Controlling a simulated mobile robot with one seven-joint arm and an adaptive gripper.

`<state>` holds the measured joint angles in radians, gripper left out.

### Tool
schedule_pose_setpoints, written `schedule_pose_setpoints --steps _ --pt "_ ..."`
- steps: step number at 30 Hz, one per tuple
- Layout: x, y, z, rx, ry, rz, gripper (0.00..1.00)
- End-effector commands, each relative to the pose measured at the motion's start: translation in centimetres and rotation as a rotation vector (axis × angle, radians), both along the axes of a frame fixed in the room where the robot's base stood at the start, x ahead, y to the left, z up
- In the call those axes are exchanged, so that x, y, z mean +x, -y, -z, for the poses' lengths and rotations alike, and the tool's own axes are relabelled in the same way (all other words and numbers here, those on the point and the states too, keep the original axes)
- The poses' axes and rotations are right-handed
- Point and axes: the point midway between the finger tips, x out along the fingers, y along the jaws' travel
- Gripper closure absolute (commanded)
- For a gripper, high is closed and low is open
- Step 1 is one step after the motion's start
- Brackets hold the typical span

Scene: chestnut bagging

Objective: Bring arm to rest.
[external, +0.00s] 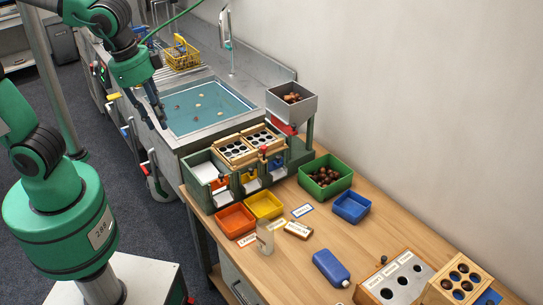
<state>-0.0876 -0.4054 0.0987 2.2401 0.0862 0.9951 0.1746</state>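My green and black arm reaches in from the top left in the external view. My gripper (157,124) points down at the left edge of the sink (207,103), above its rim. Its two dark fingers look apart, with a gap between them, and nothing shows between them. The gripper is small in this view, so the fingertips are hard to make out.
The sink holds water with several small pieces in it. A yellow basket (181,55) stands behind it. On the wooden table (290,235) are a sorting stand (205,172), a green chestnut crate (343,183), orange, yellow and blue trays, and a blue bottle (331,268).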

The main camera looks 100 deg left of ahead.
Motion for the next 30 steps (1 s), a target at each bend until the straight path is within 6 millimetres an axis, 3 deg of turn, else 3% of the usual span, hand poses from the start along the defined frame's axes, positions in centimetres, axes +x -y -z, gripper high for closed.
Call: schedule_pose_setpoints --steps 6,15,21,30 --pt "-3.7 2.2 -1.5 -0.037 0.107 -0.034 0.75" --pt "-8.2 4.6 -2.2 -0.098 0.234 -0.076 0.75" --pt "-9.8 5.4 -2.3 -0.126 0.281 -0.092 0.75" --pt "-10.1 5.6 -2.2 -0.132 0.29 -0.097 0.75"
